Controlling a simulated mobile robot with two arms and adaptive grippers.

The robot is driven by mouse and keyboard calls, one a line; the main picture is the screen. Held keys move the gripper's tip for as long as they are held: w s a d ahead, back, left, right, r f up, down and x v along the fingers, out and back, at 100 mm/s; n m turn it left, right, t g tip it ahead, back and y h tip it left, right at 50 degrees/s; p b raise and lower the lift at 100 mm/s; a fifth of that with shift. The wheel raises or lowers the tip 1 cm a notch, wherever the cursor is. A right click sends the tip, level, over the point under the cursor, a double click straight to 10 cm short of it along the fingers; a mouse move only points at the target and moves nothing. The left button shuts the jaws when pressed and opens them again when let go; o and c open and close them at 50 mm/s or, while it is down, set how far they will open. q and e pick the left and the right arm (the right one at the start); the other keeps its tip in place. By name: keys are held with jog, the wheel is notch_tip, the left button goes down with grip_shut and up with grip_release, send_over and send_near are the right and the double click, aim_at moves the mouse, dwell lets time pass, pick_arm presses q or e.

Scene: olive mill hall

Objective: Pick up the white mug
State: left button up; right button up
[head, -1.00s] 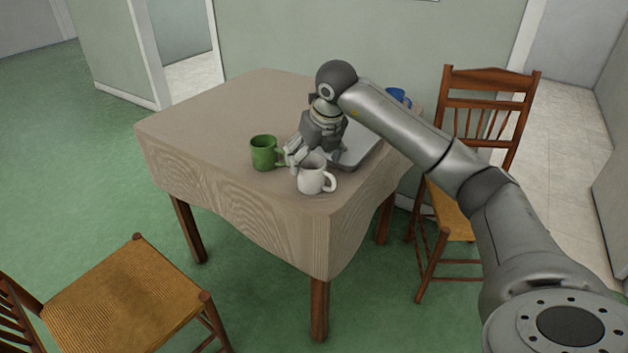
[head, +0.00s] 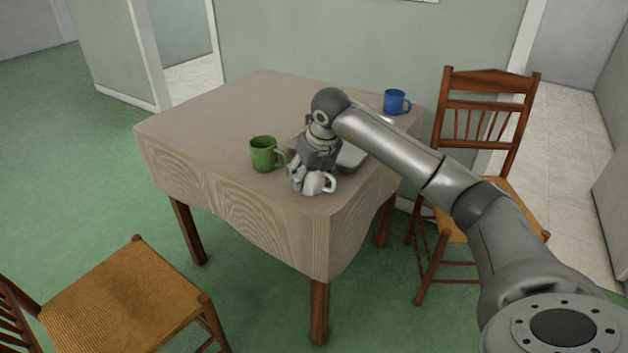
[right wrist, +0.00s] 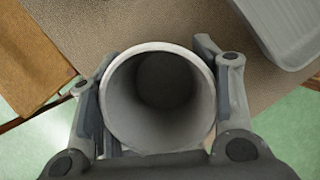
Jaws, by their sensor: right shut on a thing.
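The white mug (head: 318,184) stands near the table's front corner in the head view, partly hidden by my right gripper (head: 313,182). In the right wrist view I look down into the open mouth of the white mug (right wrist: 158,95). The fingers of my right gripper (right wrist: 158,110) are on both sides of it, shut on its body. The mug is upright; I cannot tell whether its base touches the cloth. My left gripper is not in view.
A green mug (head: 263,154) stands close to the left of my right gripper. A grey tray (head: 352,157) lies behind it, partly hidden by my arm. A blue mug (head: 395,101) is at the table's far right corner. Chairs stand at front left (head: 125,298) and right (head: 487,130).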

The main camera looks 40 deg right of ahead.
jog(key=shift+c, duration=1)
jog(key=shift+r, duration=0.1)
